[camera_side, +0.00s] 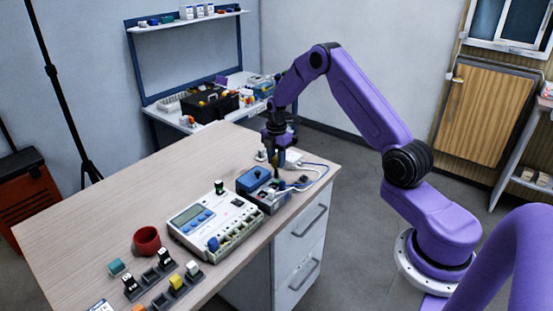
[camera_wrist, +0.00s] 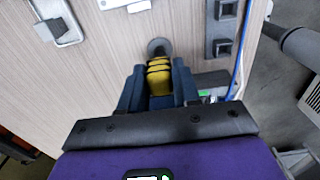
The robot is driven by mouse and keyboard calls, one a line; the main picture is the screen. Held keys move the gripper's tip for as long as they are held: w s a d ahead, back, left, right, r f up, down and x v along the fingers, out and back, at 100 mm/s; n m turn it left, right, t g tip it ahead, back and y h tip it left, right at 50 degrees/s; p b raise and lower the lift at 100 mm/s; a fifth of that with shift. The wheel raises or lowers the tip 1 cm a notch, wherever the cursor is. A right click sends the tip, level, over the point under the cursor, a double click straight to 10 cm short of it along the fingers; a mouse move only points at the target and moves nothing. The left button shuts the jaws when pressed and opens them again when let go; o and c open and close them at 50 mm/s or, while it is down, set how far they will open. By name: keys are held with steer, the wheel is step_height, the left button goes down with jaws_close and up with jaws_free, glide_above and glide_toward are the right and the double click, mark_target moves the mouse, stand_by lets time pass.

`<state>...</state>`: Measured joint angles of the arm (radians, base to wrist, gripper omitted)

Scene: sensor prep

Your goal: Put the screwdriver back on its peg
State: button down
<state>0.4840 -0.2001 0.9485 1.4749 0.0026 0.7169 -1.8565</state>
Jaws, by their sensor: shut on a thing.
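My gripper (camera_side: 279,160) is above the far right part of the table, close to the blue-topped box. In the wrist view my gripper (camera_wrist: 158,82) is shut on a yellow-and-black banded handle, which looks like the screwdriver (camera_wrist: 159,72). The handle sits between the two dark fingers; its lower part is hidden. A round grey piece (camera_wrist: 158,46) shows just beyond the handle; I cannot tell whether it is the peg's base or part of the tool. In the side view the tool is mostly hidden by the fingers, and no peg can be clearly made out.
A blue-topped box (camera_side: 256,178) and pale cables (camera_side: 312,166) lie close to my gripper. A grey-white meter unit (camera_side: 205,214), a red cup (camera_side: 147,240) and several small blocks in dark holders stand nearer the front. The table's left part (camera_side: 110,205) is clear.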

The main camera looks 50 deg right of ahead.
steer(key=c, duration=0.6)
jaws_free()
steer(key=shift+o, duration=0.2)
steer(key=shift+r, duration=3.5)
